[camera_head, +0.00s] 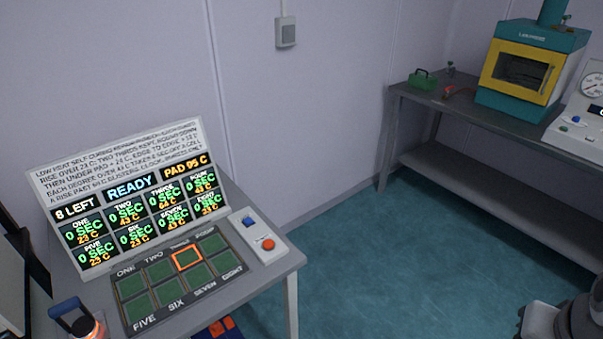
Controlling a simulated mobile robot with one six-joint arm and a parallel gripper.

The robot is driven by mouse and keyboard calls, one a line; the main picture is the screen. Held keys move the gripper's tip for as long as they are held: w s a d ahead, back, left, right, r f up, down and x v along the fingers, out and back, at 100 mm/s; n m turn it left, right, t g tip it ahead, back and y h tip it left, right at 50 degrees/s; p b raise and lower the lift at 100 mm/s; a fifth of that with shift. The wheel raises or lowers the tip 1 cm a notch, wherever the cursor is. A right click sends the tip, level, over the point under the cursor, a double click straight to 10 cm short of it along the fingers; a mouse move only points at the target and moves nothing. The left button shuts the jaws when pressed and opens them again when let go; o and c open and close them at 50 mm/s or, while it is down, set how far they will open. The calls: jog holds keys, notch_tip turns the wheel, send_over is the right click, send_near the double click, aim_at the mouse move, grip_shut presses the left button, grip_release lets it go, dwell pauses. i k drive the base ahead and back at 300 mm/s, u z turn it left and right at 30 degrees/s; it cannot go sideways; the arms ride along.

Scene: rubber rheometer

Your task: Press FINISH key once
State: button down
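No key readable as FINISH shows. A small white key box (257,237) lies on the grey table at the left, beside the cell pad. It carries a blue square key (249,222) and a round orange-red key (267,244); their labels are too small to read. The upright display board (125,190) reads "8 LEFT", "READY" and "PAD 95 C", with 0 SEC in the legible cells. The dark pad (146,325) has green numbered cells, one framed in orange (187,258). My gripper is not in view.
A blue-handled object (77,317) with a glowing orange part stands at the table's left front. A grey bench (395,140) at the right holds a teal and yellow oven (520,67) and a gauge box (580,125). Teal floor (380,265) between them is clear.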

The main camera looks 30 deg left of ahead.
aim_at(247, 221)
jog(key=u, duration=0.7)
jog(key=i, duration=1)
jog(key=u, duration=0.55)
jog(key=k, duration=0.9)
jog(key=u, duration=0.15)
jog(key=i, duration=0.9)
jog(key=z, duration=0.05)
